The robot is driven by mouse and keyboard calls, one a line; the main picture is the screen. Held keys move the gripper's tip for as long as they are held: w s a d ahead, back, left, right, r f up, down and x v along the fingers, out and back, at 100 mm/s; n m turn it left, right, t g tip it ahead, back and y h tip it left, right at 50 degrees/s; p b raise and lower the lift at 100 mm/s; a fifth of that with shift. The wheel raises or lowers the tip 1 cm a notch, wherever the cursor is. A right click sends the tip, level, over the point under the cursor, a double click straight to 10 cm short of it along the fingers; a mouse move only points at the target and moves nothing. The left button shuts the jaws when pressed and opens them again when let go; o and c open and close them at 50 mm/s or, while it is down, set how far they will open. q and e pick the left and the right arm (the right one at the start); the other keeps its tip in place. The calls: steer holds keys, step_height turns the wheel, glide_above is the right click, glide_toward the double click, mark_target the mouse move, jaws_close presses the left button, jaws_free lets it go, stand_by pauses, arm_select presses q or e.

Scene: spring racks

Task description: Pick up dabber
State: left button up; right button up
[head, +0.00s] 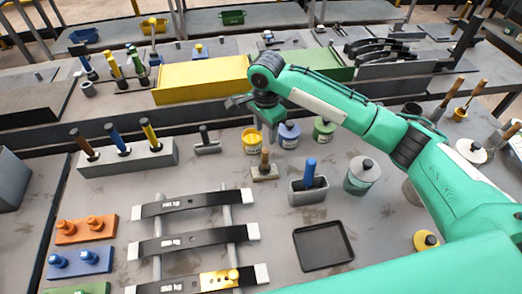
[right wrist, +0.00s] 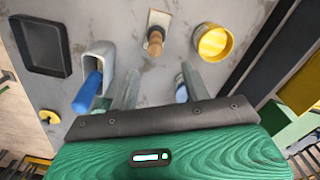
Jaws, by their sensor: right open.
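I cannot tell for certain which object is the dabber. A blue handle (head: 309,172) stands upright in a grey holder (head: 308,194). Both also show at the left of the right wrist view, the blue handle (right wrist: 87,92) leaning out of the holder (right wrist: 101,56). Beside it, a wooden-handled tool (head: 265,160) stands on a small pale square base; it shows ahead of the fingers in the right wrist view (right wrist: 155,42). My right gripper (right wrist: 158,85) is open and empty, its fingers apart. In the head view it hangs above the tins, mostly hidden. My left gripper is not in view.
A yellow tin (head: 252,141), a blue tin (head: 288,134) and a green tin (head: 324,130) stand near my right gripper. Dark leaf springs (head: 195,204) lie on rails at left.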

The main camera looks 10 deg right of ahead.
mark_target(265, 148)
steer(key=shift+s+f, duration=0.1)
steer(key=shift+f, duration=0.35)
steer(key=f, duration=0.2)
steer(key=f+p, duration=0.1)
steer(key=shift+s, duration=0.25)
step_height(265, 148, down, 4)
steer(key=shift+w+r+p, duration=0.1)
steer(key=shift+w+p, duration=0.05)
steer(key=shift+p, duration=0.25)
steer(key=shift+f, duration=0.3)
steer(key=shift+s+f+p, duration=0.2)
steer(key=shift+f+p, duration=0.4)
steer(key=shift+p, duration=0.05)
step_height(265, 148, down, 4)
steer(key=shift+s+a+r+p, duration=0.1)
steer(key=shift+r+p, duration=0.15)
steer(key=shift+p, duration=0.3)
steer(key=shift+f, duration=0.25)
jaws_close()
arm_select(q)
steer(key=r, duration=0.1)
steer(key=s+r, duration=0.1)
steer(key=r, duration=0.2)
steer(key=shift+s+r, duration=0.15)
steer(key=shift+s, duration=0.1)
